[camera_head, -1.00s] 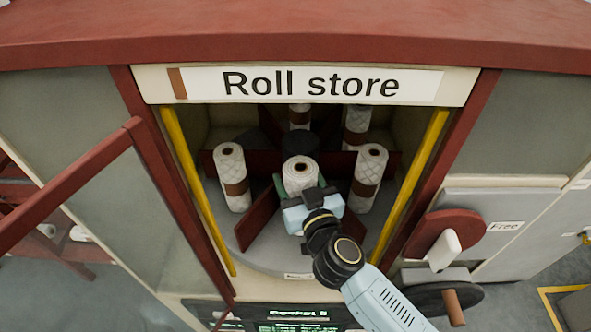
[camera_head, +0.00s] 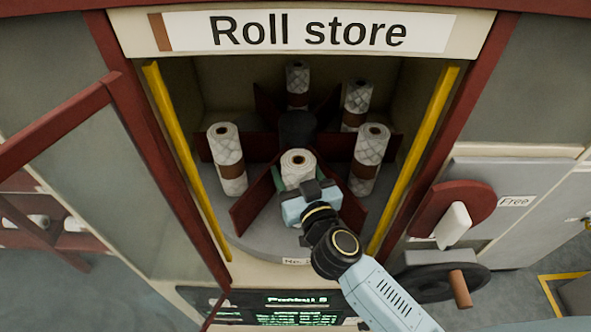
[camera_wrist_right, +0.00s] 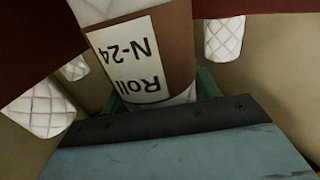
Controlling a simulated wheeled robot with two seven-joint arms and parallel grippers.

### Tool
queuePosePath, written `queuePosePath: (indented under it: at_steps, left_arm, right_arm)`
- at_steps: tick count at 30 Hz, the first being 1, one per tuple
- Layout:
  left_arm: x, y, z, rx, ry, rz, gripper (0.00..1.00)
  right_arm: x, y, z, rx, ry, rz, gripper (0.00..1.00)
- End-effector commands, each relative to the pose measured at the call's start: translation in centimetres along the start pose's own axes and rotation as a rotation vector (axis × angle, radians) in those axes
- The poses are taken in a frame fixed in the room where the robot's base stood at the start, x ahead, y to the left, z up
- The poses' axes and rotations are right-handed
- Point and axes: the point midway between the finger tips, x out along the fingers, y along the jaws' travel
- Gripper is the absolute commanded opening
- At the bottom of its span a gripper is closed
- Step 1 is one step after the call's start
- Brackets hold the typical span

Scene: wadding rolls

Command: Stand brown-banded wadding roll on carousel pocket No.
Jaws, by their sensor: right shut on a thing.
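A white quilted wadding roll (camera_head: 298,162) stands upright, or nearly so, in the front pocket of the carousel (camera_head: 262,240). My right gripper (camera_head: 302,183) is shut on it from the front, green fingers at its sides. In the right wrist view the held roll (camera_wrist_right: 117,20) shows a brown band and a white label reading "Roll N-24", upside down there. Its foot is hidden behind the gripper, so I cannot tell whether it touches the carousel floor. The pocket's number plate (camera_head: 297,261) is partly legible as "No.". My left gripper is not in view.
Brown-banded rolls stand in neighbouring pockets at left (camera_head: 226,145) and right (camera_head: 371,150), with more behind. Red dividers (camera_head: 256,203) flank the front pocket. Yellow posts (camera_head: 172,135) edge the opening. A handwheel (camera_head: 420,283) is at right; an open door (camera_head: 150,210) at left.

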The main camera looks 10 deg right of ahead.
Motion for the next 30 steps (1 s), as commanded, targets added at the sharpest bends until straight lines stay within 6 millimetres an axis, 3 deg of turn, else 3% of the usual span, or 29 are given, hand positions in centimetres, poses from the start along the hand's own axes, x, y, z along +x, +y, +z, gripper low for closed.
queuePosePath:
  at_steps: [3, 4, 9, 20, 23, 30]
  left_arm:
    - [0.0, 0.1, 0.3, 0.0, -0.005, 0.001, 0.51]
    - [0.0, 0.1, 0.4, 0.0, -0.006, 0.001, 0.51]
    - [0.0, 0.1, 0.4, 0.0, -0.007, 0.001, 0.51]
    - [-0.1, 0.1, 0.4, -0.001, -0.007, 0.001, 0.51]
    - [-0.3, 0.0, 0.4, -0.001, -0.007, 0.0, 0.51]
    - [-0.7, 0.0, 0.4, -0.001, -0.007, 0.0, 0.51]
  right_arm:
    - [0.0, 0.0, 0.0, 0.0, 0.0, 0.0, 0.38]
    - [0.0, 0.0, 0.0, 0.0, 0.0, 0.0, 0.64]
    - [0.0, 0.0, 0.0, 0.0, 0.0, 0.0, 0.86]
    - [-0.6, 0.0, 0.1, 0.0, -0.002, 0.0, 0.86]
    - [-1.9, 0.1, 0.1, -0.001, -0.003, 0.0, 0.86]
    - [-7.4, 0.0, 0.1, -0.002, -0.005, -0.001, 0.86]
